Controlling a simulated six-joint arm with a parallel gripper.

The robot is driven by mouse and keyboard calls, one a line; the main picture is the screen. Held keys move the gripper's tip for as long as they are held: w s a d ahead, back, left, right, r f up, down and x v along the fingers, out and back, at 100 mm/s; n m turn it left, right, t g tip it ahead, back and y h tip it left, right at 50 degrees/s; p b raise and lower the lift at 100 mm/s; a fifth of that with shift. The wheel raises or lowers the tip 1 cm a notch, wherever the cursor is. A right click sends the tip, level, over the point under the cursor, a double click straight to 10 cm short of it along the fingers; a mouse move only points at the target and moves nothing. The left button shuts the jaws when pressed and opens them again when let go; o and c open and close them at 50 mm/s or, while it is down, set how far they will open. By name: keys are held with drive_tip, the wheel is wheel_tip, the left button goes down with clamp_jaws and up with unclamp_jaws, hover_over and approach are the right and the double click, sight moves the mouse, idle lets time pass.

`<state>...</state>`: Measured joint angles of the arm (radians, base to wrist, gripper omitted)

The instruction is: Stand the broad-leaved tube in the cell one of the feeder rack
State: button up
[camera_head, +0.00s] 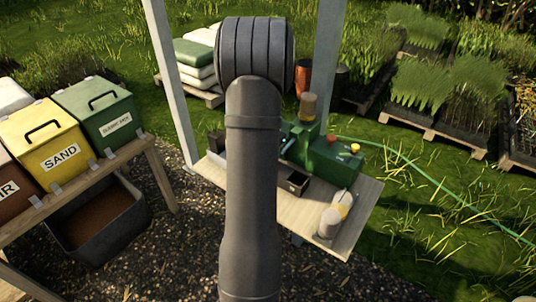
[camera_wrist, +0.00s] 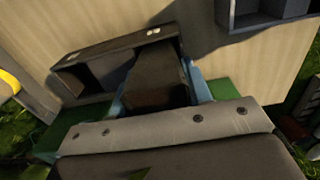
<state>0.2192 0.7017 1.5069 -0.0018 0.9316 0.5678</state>
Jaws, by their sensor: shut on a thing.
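My gripper (camera_wrist: 156,84) shows in the wrist view, its blue fingers on both sides of a dark brown, square-sided tube (camera_wrist: 155,88). It is shut on this tube. In the head view my arm hides the gripper and tube.
Another dark divided holder (camera_wrist: 262,12) is at the wrist view's upper right. In the head view, the wooden table (camera_head: 345,240) carries a green machine (camera_head: 333,163), a small dark box (camera_head: 294,182) and pale cylinders (camera_head: 328,223). Posts (camera_head: 172,85) rise beside it. Labelled bins stand left.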

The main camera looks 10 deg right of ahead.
drive_tip(key=shift+f, duration=0.25)
drive_tip(key=o, duration=1.1)
drive_tip(key=shift+o, duration=0.2)
wheel_tip(320, 180, up, 17)
drive_tip(key=shift+r, duration=0.2)
drive_tip(key=shift+f, duration=0.1)
wheel_tip(320, 180, down, 17)
drive_tip(key=shift+f, duration=0.15)
drive_tip(key=shift+r, duration=0.25)
